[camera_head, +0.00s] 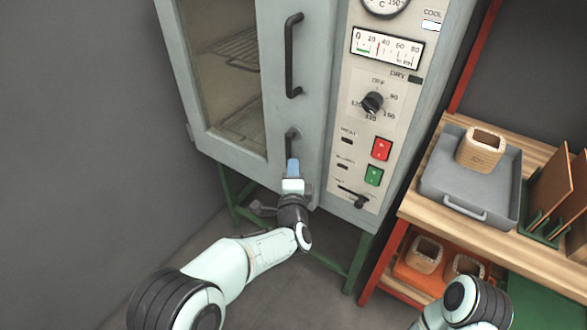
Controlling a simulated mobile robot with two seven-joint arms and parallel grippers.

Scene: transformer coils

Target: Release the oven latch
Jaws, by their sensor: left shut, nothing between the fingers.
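The oven (309,100) stands upright in front of me, its grey door (220,135) with a glass window closed or nearly closed. A long dark vertical handle (289,55) is on the door's right side. Below it is a smaller dark latch lever (290,140), pointing downward. My left gripper (292,168) is shut, with its blue fingertips at the lower end of the latch lever; they hide that end, and I cannot tell whether they touch it. My right arm shows only in part at the lower right, and its gripper is out of view.
A control panel (355,190) with a dial, red and green buttons and a small lever is right of the door. Further right, a wooden-topped bench (420,208) holds a grey tray (435,180) with a coil (482,147) and a green rack of brown boards. More coils sit below.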

